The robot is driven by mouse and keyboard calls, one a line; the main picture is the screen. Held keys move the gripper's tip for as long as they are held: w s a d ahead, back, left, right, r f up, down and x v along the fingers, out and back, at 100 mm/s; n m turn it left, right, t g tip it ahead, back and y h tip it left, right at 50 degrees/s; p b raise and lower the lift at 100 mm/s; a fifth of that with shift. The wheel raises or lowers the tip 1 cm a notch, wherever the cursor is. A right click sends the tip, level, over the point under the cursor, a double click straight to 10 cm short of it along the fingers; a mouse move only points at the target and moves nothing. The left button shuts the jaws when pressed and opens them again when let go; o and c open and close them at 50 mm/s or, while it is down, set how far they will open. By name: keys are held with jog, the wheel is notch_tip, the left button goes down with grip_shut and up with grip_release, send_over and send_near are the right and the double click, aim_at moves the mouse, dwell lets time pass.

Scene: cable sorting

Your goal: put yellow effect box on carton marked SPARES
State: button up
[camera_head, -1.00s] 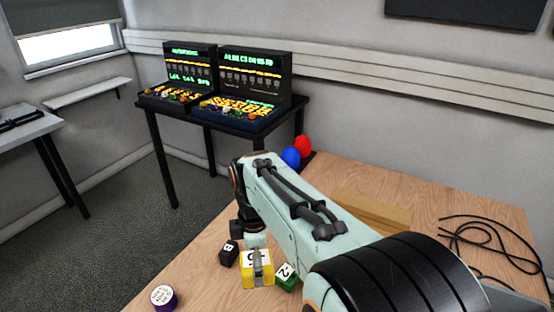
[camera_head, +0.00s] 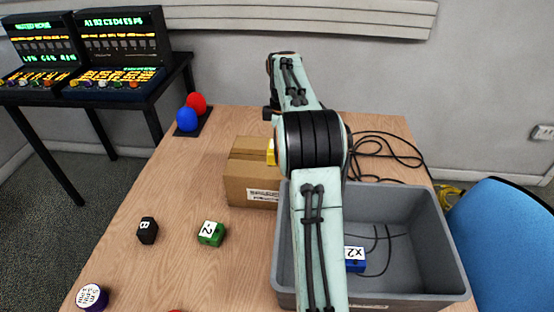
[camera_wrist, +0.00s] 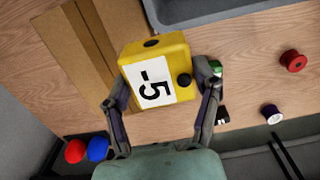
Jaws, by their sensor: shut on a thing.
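In the head view only a bit of the yellow box (camera_head: 271,152) shows beside my arm; the fingers are hidden there. The brown carton (camera_head: 248,184) stands on the table, with a label on its front whose print looks like SPARES. In the wrist view the carton (camera_wrist: 72,65) lies to the left of the held box. The box appears above the table, near the carton; its exact height is unclear.
A grey bin (camera_head: 452,255) right of the carton holds a blue box (camera_head: 355,262). A green box (camera_head: 211,233), a black box (camera_head: 147,230) and a purple spool (camera_head: 91,297) are on the table. Red (camera_head: 197,103) and blue balls (camera_head: 187,119) stand at the back; black cable (camera_head: 375,150) lies behind the bin.

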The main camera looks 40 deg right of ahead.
jog(key=w+f, duration=0.1)
jog(key=w+d+f, duration=0.1)
jog(key=f, duration=0.1)
jog(key=w+d+f, duration=0.1)
jog(key=f, duration=0.1)
jog(key=shift+w+d+f, duration=0.2)
jog(key=shift+w+f, duration=0.05)
jog(key=shift+w, duration=0.05)
jog(key=shift+w+f, duration=0.1)
jog(key=shift+f, duration=1.5)
jog(key=shift+f, duration=0.15)
jog(key=o, duration=1.2)
jog(key=shift+o, duration=0.2)
